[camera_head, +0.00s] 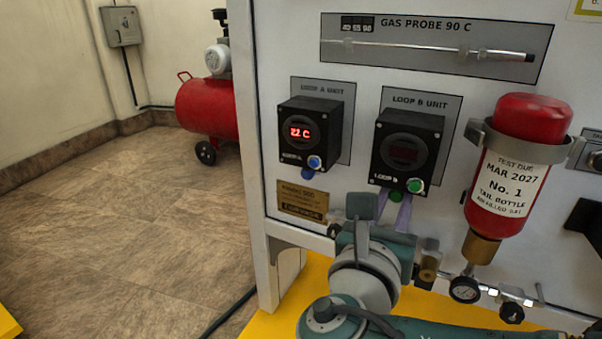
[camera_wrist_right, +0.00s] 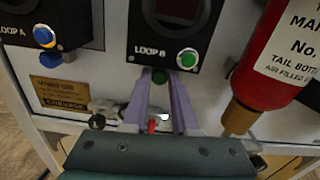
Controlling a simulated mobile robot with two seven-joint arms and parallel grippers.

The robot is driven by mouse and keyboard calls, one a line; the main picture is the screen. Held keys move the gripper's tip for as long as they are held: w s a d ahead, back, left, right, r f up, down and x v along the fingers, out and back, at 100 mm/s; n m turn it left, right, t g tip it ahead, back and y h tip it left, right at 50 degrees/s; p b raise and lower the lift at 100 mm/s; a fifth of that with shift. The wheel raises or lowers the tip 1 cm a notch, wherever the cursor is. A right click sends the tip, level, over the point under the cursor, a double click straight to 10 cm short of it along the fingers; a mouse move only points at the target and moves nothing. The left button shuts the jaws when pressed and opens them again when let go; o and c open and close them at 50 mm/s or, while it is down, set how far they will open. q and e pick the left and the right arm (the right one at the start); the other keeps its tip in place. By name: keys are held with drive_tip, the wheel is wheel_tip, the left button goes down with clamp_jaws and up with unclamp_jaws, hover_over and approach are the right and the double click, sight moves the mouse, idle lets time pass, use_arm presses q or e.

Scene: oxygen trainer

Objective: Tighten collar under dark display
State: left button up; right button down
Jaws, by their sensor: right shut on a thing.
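The Loop B unit (camera_head: 407,150) is a black box on the white panel, and its display (camera_head: 403,152) is dark. A green collar (camera_head: 395,195) sits under this box, and it also shows in the wrist view (camera_wrist_right: 159,75). My right gripper (camera_head: 395,199) has come up from below, with its two lilac fingers on either side of the collar. The gripper is shut on the collar, and the fingers partly hide it. The Loop A unit (camera_head: 311,130) has a lit red display and a blue collar (camera_head: 307,174) beneath it. My left gripper is out of view.
A red bottle (camera_head: 515,160) is clamped to the panel right of Loop B, with a gauge (camera_head: 465,289) and valve fittings below. A gas probe (camera_head: 430,47) is mounted above. A red compressor (camera_head: 207,108) stands on the floor behind left. The left floor is clear.

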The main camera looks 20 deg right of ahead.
drive_tip(key=m, duration=0.4)
drive_tip(key=shift+b, duration=0.3)
drive_tip(key=c, duration=0.7)
unclamp_jaws()
drive_tip(key=shift+s+a, duration=0.2)
drive_tip(key=shift+a, duration=0.05)
drive_tip(key=p+v, duration=0.2)
drive_tip(key=v, duration=0.7)
drive_tip(key=shift+a, duration=0.15)
drive_tip(key=shift+s, duration=0.1)
